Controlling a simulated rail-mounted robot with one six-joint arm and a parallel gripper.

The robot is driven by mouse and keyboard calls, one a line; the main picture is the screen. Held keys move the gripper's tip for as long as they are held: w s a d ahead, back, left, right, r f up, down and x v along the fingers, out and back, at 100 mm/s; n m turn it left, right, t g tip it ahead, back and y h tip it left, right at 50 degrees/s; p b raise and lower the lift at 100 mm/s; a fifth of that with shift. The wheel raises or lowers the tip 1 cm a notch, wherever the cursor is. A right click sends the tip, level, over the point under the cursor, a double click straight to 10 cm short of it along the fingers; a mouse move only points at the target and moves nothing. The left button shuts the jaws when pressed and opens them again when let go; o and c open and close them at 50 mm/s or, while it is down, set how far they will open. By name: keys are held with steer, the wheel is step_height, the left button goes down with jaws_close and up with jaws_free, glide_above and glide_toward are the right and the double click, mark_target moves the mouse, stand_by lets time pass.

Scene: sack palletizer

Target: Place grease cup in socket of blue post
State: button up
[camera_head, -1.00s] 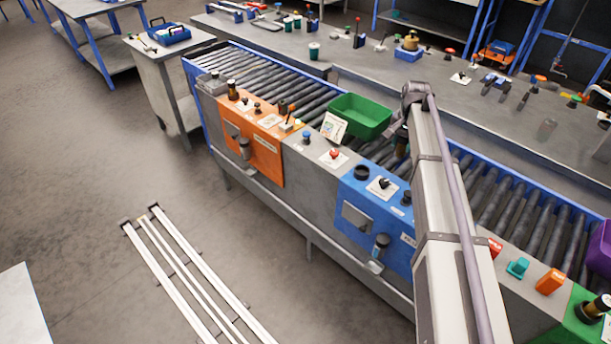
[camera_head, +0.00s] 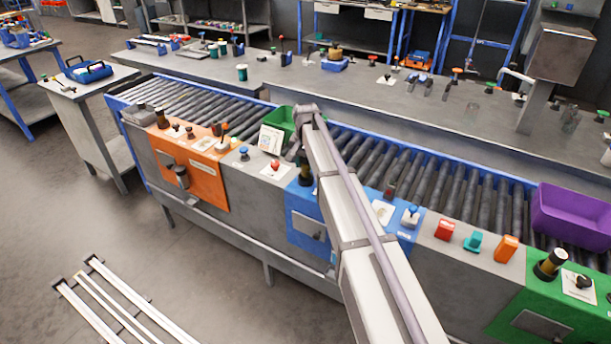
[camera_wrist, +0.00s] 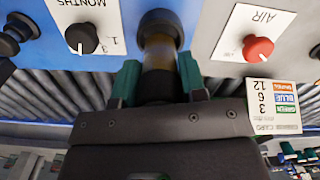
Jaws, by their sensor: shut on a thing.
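The grease cup (camera_wrist: 160,66), amber with dark ends, is between the teal fingers of my gripper (camera_wrist: 158,78) in the wrist view. My gripper is shut on it. The cup's far end meets the black ring of the socket (camera_wrist: 158,20) on the blue post (camera_wrist: 120,12); I cannot tell how deep it sits. In the head view the dark cup (camera_head: 305,171) stands about upright at the left part of the blue post (camera_head: 297,240). My arm hides part of the post, and my gripper is mostly hidden there.
A black MONTHS knob (camera_wrist: 81,38) and a red AIR knob (camera_wrist: 258,49) flank the socket. A label card (camera_head: 270,139) and a green bin (camera_head: 281,120) are close by. The orange post (camera_head: 200,175) is to the left. A purple bin (camera_head: 572,212) stands right on the rollers.

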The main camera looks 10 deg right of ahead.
step_height(320, 180, down, 3)
steer(key=shift+r+b, duration=0.1)
steer(key=shift+b, duration=0.5)
steer(key=shift+r+p, duration=0.25)
steer(key=shift+p, duration=0.05)
steer(key=shift+f, duration=0.2)
steer(key=o, duration=1)
steer(key=shift+c, duration=0.2)
step_height(320, 180, up, 13)
steer(key=p, duration=1.2)
steer(key=shift+f, duration=0.15)
steer(key=s+n, duration=0.5)
steer(key=s, duration=2.9)
steer(key=shift+f, duration=0.15)
